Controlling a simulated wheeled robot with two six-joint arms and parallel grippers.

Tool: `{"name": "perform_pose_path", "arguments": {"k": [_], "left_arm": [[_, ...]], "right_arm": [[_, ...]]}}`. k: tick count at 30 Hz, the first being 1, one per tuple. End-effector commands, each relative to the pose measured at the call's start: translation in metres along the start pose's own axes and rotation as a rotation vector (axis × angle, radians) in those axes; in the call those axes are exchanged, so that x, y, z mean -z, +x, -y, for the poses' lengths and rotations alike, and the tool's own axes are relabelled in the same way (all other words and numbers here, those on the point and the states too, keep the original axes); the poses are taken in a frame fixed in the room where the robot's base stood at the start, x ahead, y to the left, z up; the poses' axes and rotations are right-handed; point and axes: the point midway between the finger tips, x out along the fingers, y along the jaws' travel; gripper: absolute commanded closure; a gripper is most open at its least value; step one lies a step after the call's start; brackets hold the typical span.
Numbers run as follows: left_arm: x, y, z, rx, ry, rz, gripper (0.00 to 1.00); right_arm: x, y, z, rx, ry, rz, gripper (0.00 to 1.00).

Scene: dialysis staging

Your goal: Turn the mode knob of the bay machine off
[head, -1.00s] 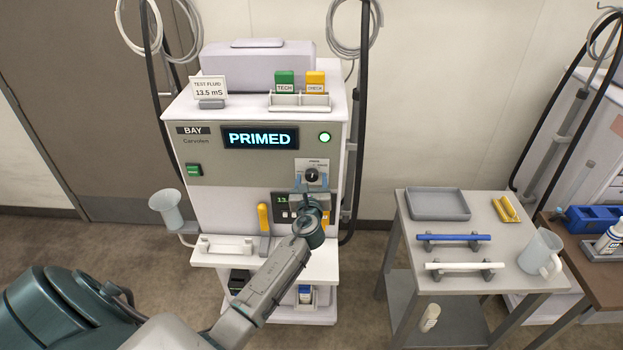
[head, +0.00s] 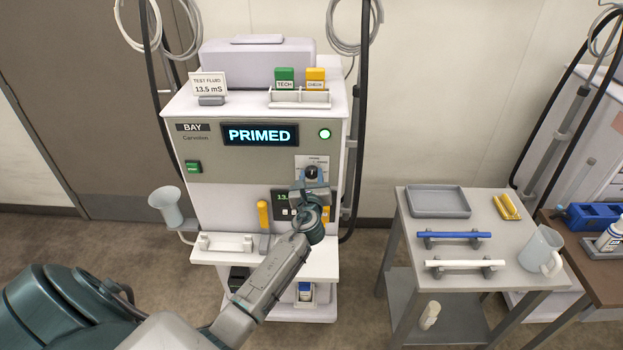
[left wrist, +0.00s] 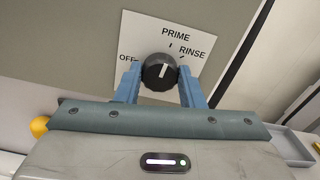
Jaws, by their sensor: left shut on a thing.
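The bay machine (head: 225,165) stands in the middle of the head view, and its screen reads PRIMED. Its mode knob (head: 311,171) is black and sits on a white plate at the right of the front panel. In the left wrist view the knob (left wrist: 160,72) has a white pointer line directed up at about PRIME, between OFF on the left and RINSE on the right. My left gripper (left wrist: 161,82) is shut on the knob, with one blue finger on each side. The gripper (head: 311,182) also shows in the head view, partly covering the area below the knob. My right gripper is not in view.
A yellow-handled lever (head: 263,215) is left of my left wrist. A green button (head: 193,167) is on the panel's left. A grey cart (head: 405,230) with a tray (head: 438,215), blue and white bars and a jug (head: 541,250) stands to the right. Dark hoses hang beside the machine.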

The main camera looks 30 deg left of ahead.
Motion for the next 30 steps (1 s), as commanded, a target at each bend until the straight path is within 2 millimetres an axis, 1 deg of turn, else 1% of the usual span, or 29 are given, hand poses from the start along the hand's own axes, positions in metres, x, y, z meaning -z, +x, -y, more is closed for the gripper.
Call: {"name": "perform_pose_path", "arguments": {"k": [1, 8, 30], "left_arm": [[0.002, 0.000, -0.001, 0.000, -0.028, 0.001, 0.88], [0.004, 0.000, -0.001, 0.000, -0.214, 0.000, 0.88], [0.006, 0.000, -0.002, 0.000, -0.919, 0.000, 0.88]], "right_arm": [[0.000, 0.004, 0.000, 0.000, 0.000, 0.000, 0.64], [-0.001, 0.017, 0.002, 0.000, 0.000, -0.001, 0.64], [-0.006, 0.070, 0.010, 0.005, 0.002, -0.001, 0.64]]}}
